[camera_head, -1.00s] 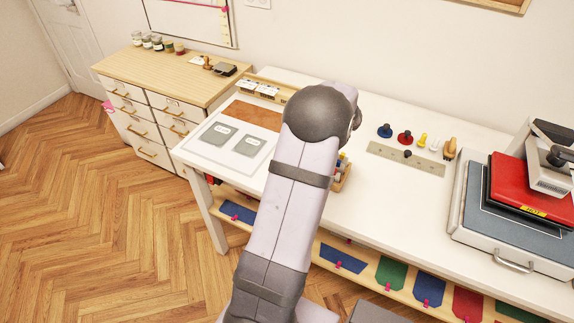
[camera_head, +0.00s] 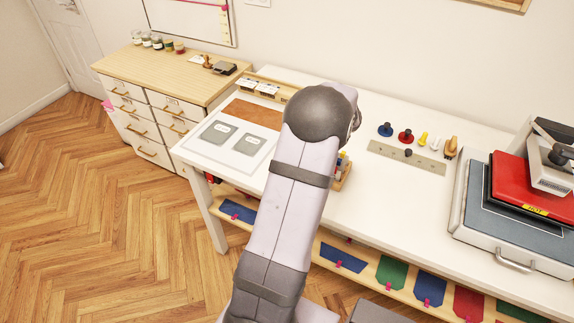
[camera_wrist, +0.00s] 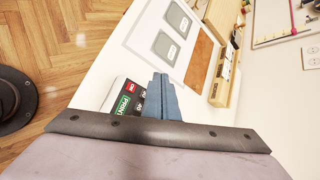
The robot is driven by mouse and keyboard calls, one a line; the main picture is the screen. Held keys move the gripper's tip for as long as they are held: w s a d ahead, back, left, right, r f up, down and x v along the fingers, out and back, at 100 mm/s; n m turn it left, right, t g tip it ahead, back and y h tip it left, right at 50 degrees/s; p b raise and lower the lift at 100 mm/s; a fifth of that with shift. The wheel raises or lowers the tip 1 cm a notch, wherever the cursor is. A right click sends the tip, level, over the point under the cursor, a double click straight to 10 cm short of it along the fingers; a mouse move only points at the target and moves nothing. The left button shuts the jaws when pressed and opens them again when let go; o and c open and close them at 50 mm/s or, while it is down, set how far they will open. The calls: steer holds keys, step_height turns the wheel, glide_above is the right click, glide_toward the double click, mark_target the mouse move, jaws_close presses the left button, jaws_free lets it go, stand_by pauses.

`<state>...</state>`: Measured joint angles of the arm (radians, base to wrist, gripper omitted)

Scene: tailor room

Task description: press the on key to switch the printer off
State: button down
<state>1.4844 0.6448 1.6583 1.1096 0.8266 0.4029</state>
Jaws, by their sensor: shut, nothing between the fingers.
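In the wrist view a small dark key panel (camera_wrist: 117,115) shows on the white table, partly hidden by my gripper. It carries a red key (camera_wrist: 130,87), which looks like the on key, a green key marked PRINT (camera_wrist: 122,103), and black keys with white marks. My gripper (camera_wrist: 160,79) is shut and empty, its blue-grey fingers pointing away from the camera just right of the panel. I cannot tell how high the fingertips are or whether they touch anything. In the head view my arm hides the panel and the gripper.
On the white table (camera_head: 330,245) lie a mat with two grey plates (camera_head: 218,133), a brown sheet (camera_head: 252,113) and a wooden rack (camera_head: 277,86). Stamps and a ruler (camera_head: 405,157) lie to the right, before a heat press (camera_head: 512,258). Drawers (camera_head: 165,105) stand at left.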

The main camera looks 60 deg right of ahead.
steer(key=shift+f+b, duration=2.8)
steer(key=shift+f, duration=1.15)
steer(key=shift+f+b, duration=0.4)
steer(key=shift+b, duration=0.1)
steer(key=shift+f+b, duration=0.45)
steer(key=shift+r, duration=0.2)
steer(key=shift+r+p, duration=0.6)
steer(key=shift+r, duration=0.1)
step_height(320, 180, up, 5)
steer(key=p, duration=0.3)
steer(key=shift+p, duration=0.35)
